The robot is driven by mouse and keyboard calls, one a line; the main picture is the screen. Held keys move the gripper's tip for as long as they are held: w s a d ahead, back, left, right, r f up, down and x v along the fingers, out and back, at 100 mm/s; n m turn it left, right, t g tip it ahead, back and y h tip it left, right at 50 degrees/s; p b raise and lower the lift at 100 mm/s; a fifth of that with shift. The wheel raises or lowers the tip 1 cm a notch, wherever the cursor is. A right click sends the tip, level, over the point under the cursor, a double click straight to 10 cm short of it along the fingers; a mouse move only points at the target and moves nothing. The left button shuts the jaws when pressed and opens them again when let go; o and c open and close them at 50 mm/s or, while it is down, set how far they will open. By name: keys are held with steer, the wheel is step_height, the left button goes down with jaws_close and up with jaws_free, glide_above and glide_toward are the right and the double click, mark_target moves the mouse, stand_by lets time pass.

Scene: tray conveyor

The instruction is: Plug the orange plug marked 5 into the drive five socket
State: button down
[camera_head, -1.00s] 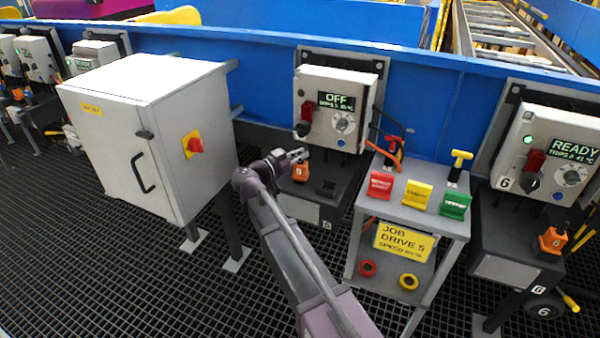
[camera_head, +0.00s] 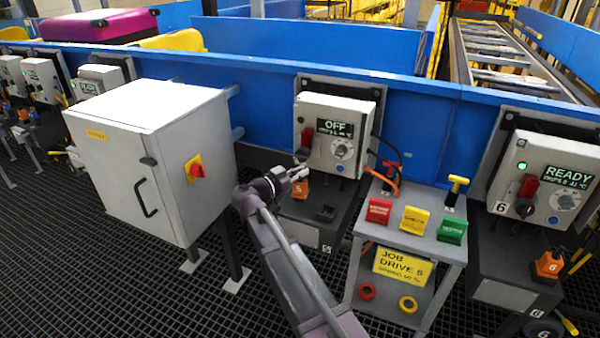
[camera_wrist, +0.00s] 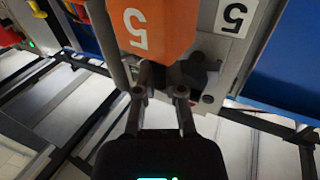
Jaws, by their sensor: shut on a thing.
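The orange plug marked 5 (camera_head: 301,188) is in my gripper (camera_head: 298,172), over the dark box below the drive five panel (camera_head: 338,137). In the wrist view the plug (camera_wrist: 165,35) shows its white 5 just beyond my gripper (camera_wrist: 161,88), whose fingers are closed on its dark rear part. A black fitting (camera_head: 325,213) stands on the box to the right of the plug. I cannot tell whether this is the socket. The plug's front end is hidden. The panel reads OFF, and its red switch (camera_head: 307,141) is at the left.
A grey cabinet (camera_head: 120,165) stands left of my arm. A stand with red, yellow and green blocks (camera_head: 417,220) and a "JOB DRIVE 5" sign (camera_head: 404,265) is close on the right. The drive six panel (camera_head: 548,180) reads READY, with an orange plug (camera_head: 548,265) below it.

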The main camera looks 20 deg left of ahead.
steer(key=s+d+r, duration=0.1)
steer(key=s+d, duration=0.1)
steer(key=s, duration=0.5)
steer(key=s+d+r+p, duration=0.1)
steer(key=s, duration=0.7)
steer(key=shift+s+d, duration=0.3)
steer(key=shift+d, duration=0.1)
steer(key=shift+a+r, duration=0.1)
